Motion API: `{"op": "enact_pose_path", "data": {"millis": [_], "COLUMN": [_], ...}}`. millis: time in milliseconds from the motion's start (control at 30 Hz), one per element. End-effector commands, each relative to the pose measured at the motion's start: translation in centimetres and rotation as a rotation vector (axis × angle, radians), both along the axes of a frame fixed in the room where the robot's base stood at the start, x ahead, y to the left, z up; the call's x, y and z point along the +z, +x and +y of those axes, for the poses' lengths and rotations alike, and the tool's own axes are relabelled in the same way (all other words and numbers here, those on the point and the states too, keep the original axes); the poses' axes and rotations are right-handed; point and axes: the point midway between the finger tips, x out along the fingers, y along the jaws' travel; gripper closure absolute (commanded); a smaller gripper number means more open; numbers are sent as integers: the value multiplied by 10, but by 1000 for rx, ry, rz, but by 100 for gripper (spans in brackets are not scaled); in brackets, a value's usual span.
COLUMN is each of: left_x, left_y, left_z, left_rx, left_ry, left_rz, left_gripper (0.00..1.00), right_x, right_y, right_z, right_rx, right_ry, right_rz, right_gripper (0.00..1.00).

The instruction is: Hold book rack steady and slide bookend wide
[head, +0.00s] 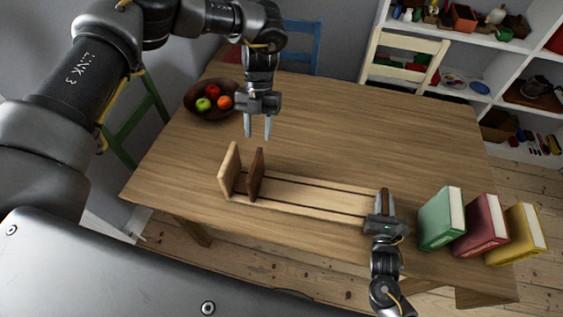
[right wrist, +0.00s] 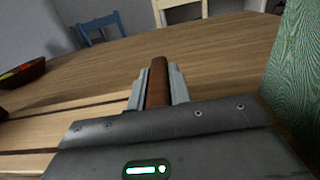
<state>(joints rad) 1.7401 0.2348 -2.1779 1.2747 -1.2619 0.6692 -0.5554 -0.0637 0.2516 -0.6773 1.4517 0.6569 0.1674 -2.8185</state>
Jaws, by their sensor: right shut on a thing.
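The book rack (head: 310,198) is a long pale wooden base with dark slots, lying on the table. A pale upright panel (head: 230,171) stands at its left end. The dark brown bookend (head: 256,175) stands upright close to that panel. My right gripper (head: 384,200) is at the rack's right end, shut on a brown upright piece there, which shows between the fingers in the right wrist view (right wrist: 157,84). The lower part of this piece is hidden by the gripper. My left gripper (head: 257,128) is open and empty, pointing down above and behind the bookend, apart from it.
Green (head: 441,218), red (head: 481,226) and yellow (head: 517,234) books stand upright to the right of my right gripper. A bowl of fruit (head: 198,112) is at the table's back left. Chairs and shelves stand behind. The table's back middle is clear.

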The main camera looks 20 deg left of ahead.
Motion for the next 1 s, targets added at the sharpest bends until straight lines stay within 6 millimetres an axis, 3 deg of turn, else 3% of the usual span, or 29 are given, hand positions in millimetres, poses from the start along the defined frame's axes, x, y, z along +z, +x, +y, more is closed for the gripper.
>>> {"op": "enact_pose_path", "data": {"millis": [167,333,733,1000], "left_x": [2,-10,-79,-106], "left_y": [0,-5,-35,-45], "left_z": [7,7,5,4], "left_rx": [5,2,3,3], "left_ry": [22,22,21,18], "left_rz": [4,5,6,4], "left_gripper": [62,62,62,62], "right_x": [-1,-1,-1,-1], "right_y": [0,0,-1,-1], "right_z": [0,0,0,0], "right_rx": [0,0,0,0], "right_ry": [-1,-1,-1,-1], "right_rz": [2,2,2,2], "right_gripper": [100,100,100,100]}}
